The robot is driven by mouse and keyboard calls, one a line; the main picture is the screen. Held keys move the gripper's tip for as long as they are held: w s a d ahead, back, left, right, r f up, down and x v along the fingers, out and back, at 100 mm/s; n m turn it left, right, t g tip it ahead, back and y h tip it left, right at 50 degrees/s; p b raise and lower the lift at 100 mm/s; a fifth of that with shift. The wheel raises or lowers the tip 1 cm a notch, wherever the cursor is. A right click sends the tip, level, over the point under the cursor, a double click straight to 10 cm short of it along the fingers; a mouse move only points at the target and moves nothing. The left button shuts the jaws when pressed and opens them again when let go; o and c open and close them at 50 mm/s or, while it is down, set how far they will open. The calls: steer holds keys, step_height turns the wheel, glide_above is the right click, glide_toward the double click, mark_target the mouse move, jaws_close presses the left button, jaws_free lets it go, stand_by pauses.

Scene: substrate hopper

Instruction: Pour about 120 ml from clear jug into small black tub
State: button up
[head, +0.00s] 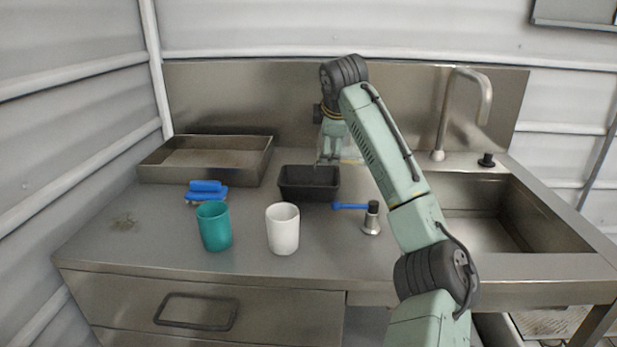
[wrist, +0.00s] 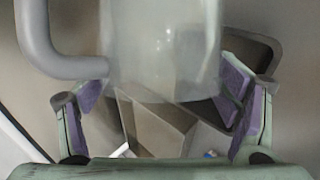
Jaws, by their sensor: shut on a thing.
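The small black tub (head: 309,184) stands on the steel counter near its middle, and part of it shows behind the jug in the wrist view (wrist: 262,52). My gripper (head: 335,152) is above and just behind the tub, at its right. In the wrist view my gripper (wrist: 165,100) has its purple pads on both sides of the clear jug (wrist: 160,45), shut on it. In the head view the jug is mostly hidden by my arm and only a faint pale part shows. Its tilt and its liquid level cannot be told.
A teal cup (head: 214,227) and a white cup (head: 283,229) stand in front of the tub.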

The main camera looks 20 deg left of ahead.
steer(key=shift+s+a+f, duration=0.1)
steer(key=shift+s+a, duration=0.05)
steer(key=shift+a, duration=0.1)
stand_by(0.8)
